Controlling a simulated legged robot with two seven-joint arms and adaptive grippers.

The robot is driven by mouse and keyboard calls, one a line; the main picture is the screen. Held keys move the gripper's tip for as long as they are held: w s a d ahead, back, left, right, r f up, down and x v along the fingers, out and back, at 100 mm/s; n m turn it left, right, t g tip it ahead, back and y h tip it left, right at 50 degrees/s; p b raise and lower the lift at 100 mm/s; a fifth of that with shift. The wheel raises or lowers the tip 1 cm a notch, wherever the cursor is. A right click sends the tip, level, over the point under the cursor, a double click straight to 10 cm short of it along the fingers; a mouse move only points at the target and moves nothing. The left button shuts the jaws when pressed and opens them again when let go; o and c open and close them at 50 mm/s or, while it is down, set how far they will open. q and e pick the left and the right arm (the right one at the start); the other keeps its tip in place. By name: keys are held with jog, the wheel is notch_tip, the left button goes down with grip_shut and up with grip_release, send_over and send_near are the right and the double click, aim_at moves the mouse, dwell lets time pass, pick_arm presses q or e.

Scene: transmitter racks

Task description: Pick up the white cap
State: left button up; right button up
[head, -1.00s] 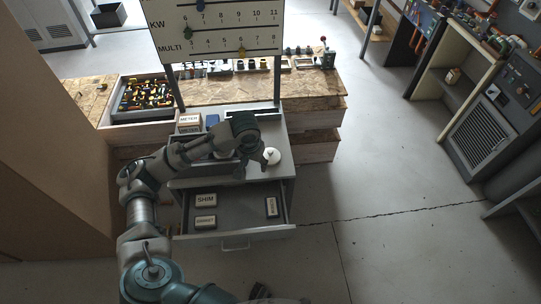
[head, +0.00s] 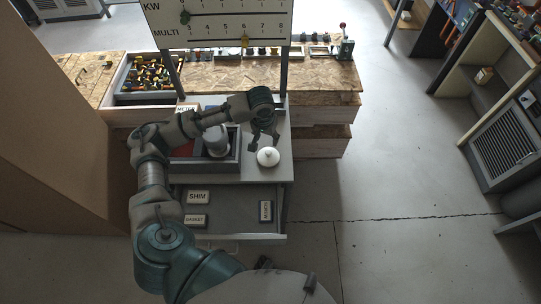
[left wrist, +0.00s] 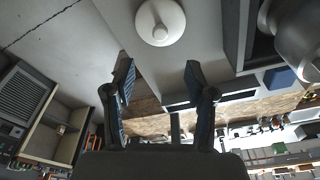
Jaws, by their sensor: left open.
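The white cap (head: 268,157), round with a small knob on top, sits on the right part of the grey cabinet top (head: 283,172). In the left wrist view the white cap (left wrist: 160,22) shows at the top, beyond the fingertips. My left gripper (head: 263,145) is open and empty, just above and behind the cap in the head view. In the left wrist view its two spread fingers (left wrist: 158,78) have nothing between them. They appear apart from the cap. My right gripper is not in view.
A grey tray (head: 204,163) with a grey rounded object (head: 217,140) stands left of the cap. Below is an open drawer (head: 230,220) with labelled blocks such as SHIM (head: 198,197). A signboard (head: 222,22) rises behind on posts. Floor is clear to the right.

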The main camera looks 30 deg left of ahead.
aim_at(268, 152)
pick_arm(q)
jog(key=f, duration=0.2)
jog(key=w+f, duration=0.1)
jog(key=f, duration=0.3)
jog(key=shift+w+a+f+b, duration=0.2)
jog(key=shift+a+f+b, duration=0.15)
jog(key=shift+b, duration=0.05)
jog(key=shift+a+f, duration=0.1)
jog(key=shift+f, duration=0.1)
jog(key=f, duration=0.3)
jog(key=f+b, duration=0.1)
jog(key=shift+w+d+f, duration=0.15)
jog(key=shift+d+f, duration=0.1)
jog(key=shift+d, duration=0.05)
jog(key=shift+w+d+f, duration=0.1)
jog(key=shift+f, duration=0.1)
jog(key=shift+c, duration=0.7)
grip_shut()
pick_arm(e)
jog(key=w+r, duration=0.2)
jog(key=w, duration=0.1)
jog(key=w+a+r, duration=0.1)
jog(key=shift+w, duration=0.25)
